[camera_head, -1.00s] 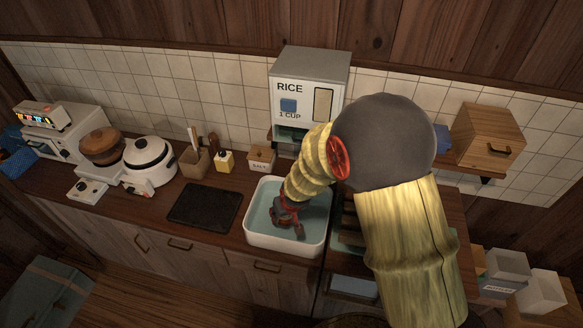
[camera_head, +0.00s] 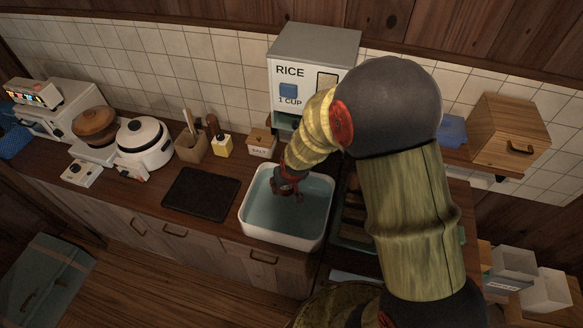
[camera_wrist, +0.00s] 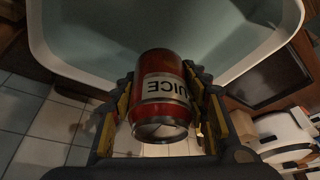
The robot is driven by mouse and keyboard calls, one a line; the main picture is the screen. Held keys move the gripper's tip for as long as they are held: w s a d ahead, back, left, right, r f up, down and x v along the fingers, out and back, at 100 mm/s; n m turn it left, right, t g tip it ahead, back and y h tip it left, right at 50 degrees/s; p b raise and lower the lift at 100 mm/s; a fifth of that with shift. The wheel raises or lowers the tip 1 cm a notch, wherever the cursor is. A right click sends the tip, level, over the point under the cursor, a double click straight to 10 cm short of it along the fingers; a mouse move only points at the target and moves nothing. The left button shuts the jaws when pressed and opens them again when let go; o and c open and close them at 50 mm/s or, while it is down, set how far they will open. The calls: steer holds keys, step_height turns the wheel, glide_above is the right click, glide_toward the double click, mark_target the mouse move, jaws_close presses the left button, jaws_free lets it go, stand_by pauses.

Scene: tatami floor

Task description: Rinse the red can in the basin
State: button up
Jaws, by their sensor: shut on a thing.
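The red can (camera_wrist: 162,92) shows in the wrist view between my gripper's fingers, with a white band reading "UICE" and its metal end towards the camera. My gripper (camera_wrist: 160,108) is shut on it, one finger on each side. In the head view my gripper (camera_head: 287,190) is over the back left part of the white basin (camera_head: 284,241). The basin holds greenish-blue water (camera_head: 285,215). The can is hard to make out in the head view, and I cannot tell whether it touches the water.
A black board (camera_head: 201,194) lies left of the basin. A salt box (camera_head: 262,143), a yellow bottle (camera_head: 223,146) and a utensil holder (camera_head: 191,146) stand behind it. The rice dispenser (camera_head: 312,72) stands behind the basin. A white pot (camera_head: 144,146) is further left.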

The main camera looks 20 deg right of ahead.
steer(key=shift+w+d+f+b, duration=0.1)
steer(key=shift+w+f+b, duration=0.15)
steer(key=shift+f+b, duration=0.25)
steer(key=b+x, duration=0.2)
steer(key=b, duration=0.2)
steer(key=b+x, duration=0.1)
steer(key=b, duration=0.2)
steer(key=shift+s+f+b, duration=0.2)
steer(key=shift+f+b, duration=0.15)
steer(key=shift+f, duration=0.15)
step_height(320, 180, up, 11)
steer(key=d+m+p, duration=0.2)
steer(key=d+p, duration=0.1)
steer(key=p, duration=0.6)
steer(key=shift+h, duration=0.4)
steer(key=f+b, duration=0.6)
steer(key=f, duration=0.2)
steer(key=f+b, duration=0.7)
steer(key=f, duration=0.1)
steer(key=shift+a+b, duration=0.2)
steer(key=shift+b, duration=0.1)
steer(key=shift+s+d+r, duration=0.1)
